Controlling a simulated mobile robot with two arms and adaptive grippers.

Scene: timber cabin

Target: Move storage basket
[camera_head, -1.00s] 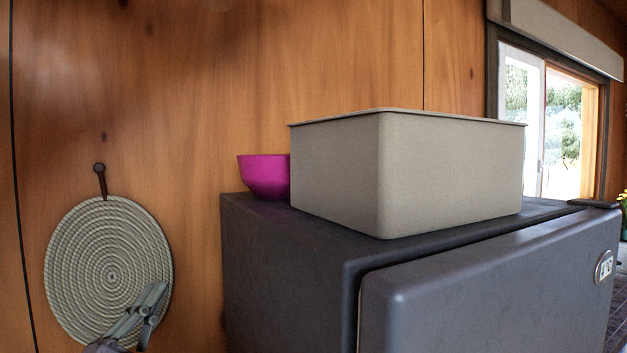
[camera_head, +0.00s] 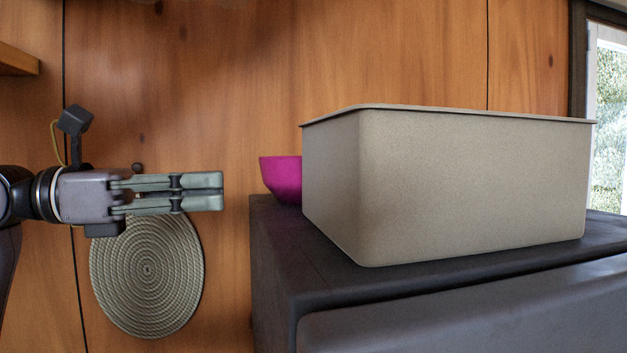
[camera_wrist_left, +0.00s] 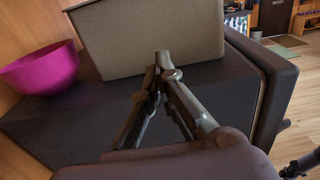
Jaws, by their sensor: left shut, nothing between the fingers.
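The storage basket (camera_head: 460,185) is a beige, box-shaped bin with a thin rim. It stands upright on top of a dark grey fridge-like cabinet (camera_head: 290,255). It also shows at the top of the left wrist view (camera_wrist_left: 150,38). My left gripper (camera_head: 222,191) is shut and empty. It points right, to the left of the basket and apart from it, in front of the wood wall. In the left wrist view its fingertips (camera_wrist_left: 162,58) meet in line with the basket's side. My right gripper is not in view.
A magenta bowl (camera_head: 282,178) stands on the cabinet just left of the basket, and also shows in the left wrist view (camera_wrist_left: 40,70). A round woven mat (camera_head: 147,270) hangs on the wall below my left gripper. A window (camera_head: 608,120) is at the right.

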